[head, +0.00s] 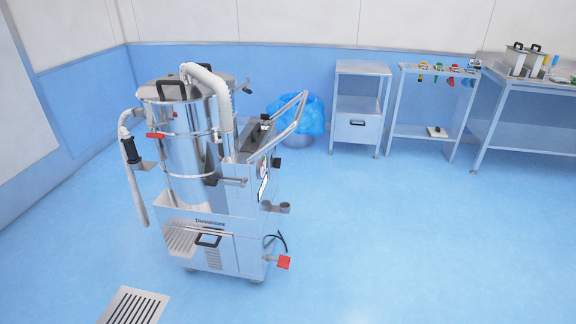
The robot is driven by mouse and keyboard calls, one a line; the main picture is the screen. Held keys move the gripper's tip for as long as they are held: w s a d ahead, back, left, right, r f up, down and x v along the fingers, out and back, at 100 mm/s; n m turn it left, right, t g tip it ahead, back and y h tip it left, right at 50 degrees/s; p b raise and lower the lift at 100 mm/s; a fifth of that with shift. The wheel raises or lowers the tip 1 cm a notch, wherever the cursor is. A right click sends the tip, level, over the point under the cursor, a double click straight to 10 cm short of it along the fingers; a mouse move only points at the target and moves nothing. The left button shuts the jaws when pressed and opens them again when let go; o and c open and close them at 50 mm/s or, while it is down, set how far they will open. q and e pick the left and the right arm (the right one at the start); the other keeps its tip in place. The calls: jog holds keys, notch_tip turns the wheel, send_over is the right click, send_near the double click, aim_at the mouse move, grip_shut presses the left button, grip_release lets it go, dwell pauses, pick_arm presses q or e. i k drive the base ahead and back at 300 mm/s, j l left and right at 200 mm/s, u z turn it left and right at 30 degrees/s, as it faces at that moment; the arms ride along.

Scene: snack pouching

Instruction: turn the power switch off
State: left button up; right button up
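A steel industrial vacuum machine (190,150) stands upright on the blue floor at the left of the head view. It has a tall drum, a white hose (222,105) over its top and a push handle (290,118). A control panel with small red and dark parts (263,168) faces right and is seen at a steep angle. I cannot make out which part is the power switch or how it is set. Neither of my grippers is in view.
A red plug-like part (284,262) sticks out low on the machine's right. A blue-lined bin (298,135) stands behind it. A cabinet (359,122), tool rack (430,70) and bench (520,85) line the back wall. A floor drain (134,307) lies in front. The floor to the right is clear.

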aim_at(276, 161)
jog(key=i+l+u, duration=0.5)
jog(key=i, duration=0.35)
jog(key=i+l+u, duration=0.15)
jog(key=i+l, duration=0.2)
jog(key=i, duration=0.2)
jog(key=i+l+u, duration=0.15)
jog(key=i+l, duration=0.2)
jog(key=i, duration=0.15)
